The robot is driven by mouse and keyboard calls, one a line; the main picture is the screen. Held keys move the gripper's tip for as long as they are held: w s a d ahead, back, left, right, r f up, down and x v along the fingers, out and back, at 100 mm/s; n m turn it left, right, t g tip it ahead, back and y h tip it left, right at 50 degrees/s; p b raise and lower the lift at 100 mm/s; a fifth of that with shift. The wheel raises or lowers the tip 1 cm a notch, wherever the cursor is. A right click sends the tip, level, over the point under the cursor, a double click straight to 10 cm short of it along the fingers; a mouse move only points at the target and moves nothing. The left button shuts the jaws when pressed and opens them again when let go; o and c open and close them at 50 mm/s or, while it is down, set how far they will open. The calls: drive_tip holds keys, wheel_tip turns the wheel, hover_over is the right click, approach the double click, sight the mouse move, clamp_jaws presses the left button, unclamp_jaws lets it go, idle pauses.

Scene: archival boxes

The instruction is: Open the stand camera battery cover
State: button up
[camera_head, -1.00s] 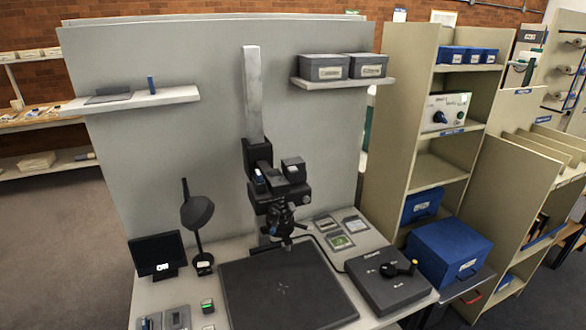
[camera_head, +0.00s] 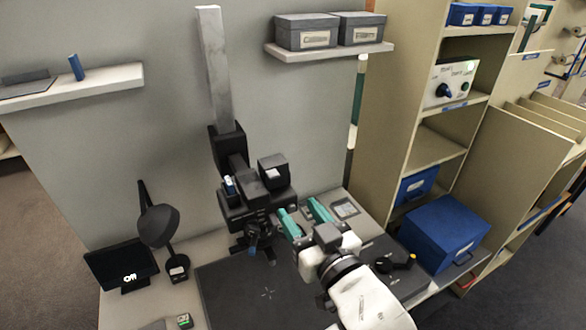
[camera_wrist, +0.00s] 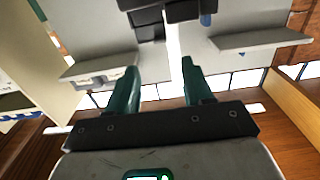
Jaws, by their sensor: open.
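The black stand camera (camera_head: 258,202) hangs on a grey upright column (camera_head: 215,70) above a dark base board (camera_head: 235,285). I cannot make out its battery cover for certain. My gripper (camera_head: 302,212) has two teal fingers, spread apart with nothing between them. In the head view it appears just right of the camera body, and I cannot tell the exact gap. In the wrist view, my open gripper (camera_wrist: 160,80) points toward the dark camera parts (camera_wrist: 165,12) at the top edge, apart from them in the picture.
A black lamp (camera_head: 158,225) and a small screen (camera_head: 120,265) stand at left. A blue box (camera_head: 445,232) sits farther right. A shelf with two grey boxes (camera_head: 305,32) is above.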

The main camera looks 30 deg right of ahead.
sight(276, 170)
drive_tip(key=w+p, duration=0.2)
drive_tip(key=w, duration=0.8)
drive_tip(key=shift+w, duration=0.35)
clamp_jaws()
